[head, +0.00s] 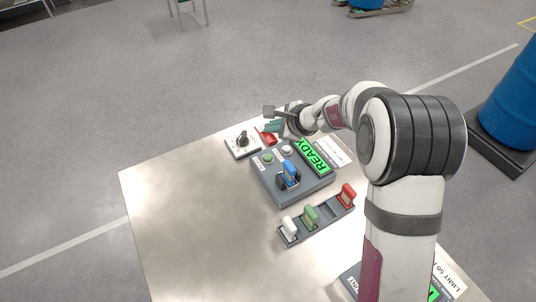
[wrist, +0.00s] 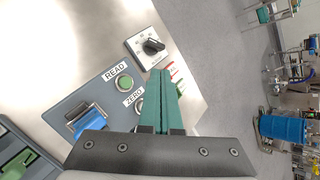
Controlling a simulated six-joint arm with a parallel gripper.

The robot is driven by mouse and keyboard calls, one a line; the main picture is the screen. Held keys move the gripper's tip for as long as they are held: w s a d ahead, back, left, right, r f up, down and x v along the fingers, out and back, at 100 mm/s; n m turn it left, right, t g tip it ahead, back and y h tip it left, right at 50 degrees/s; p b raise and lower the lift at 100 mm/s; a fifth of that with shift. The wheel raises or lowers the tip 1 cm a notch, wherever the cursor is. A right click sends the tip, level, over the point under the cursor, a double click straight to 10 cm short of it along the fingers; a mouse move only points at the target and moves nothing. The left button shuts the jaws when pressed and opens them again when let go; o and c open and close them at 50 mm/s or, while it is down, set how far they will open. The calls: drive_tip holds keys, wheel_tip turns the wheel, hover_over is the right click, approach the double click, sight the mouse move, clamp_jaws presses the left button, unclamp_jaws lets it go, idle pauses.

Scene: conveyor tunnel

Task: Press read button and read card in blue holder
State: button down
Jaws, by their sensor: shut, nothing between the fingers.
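The green read button (wrist: 124,83), under a READ label, sits on the grey console and also shows in the head view (head: 268,158). A white button (wrist: 137,103) with a ZERO label is beside it. A blue holder (head: 290,173) stands in the console in front of the buttons; the wrist view shows it too (wrist: 88,120). I cannot make out a separate card in it.
A knob box (head: 242,139) and a red item (head: 267,136) lie behind the console. Another console is partly hidden by my arm. The table's left side (head: 190,220) is clear.

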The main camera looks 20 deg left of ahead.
sight(268, 156)
drive_tip(key=shift+f, duration=4.35)
drive_tip(key=shift+f, duration=0.1)
drive_tip(key=shift+f, duration=0.35)
drive_tip(key=shift+s+d+f, duration=0.1)
drive_tip(key=shift+s+f, duration=0.1)
drive_tip(key=shift+f, duration=0.75)
drive_tip(key=shift+r, duration=0.1)
drive_tip(key=shift+s+d+r, duration=0.1)
drive_tip(key=shift+s+r, duration=0.1)
drive_tip(key=shift+r, duration=0.45)
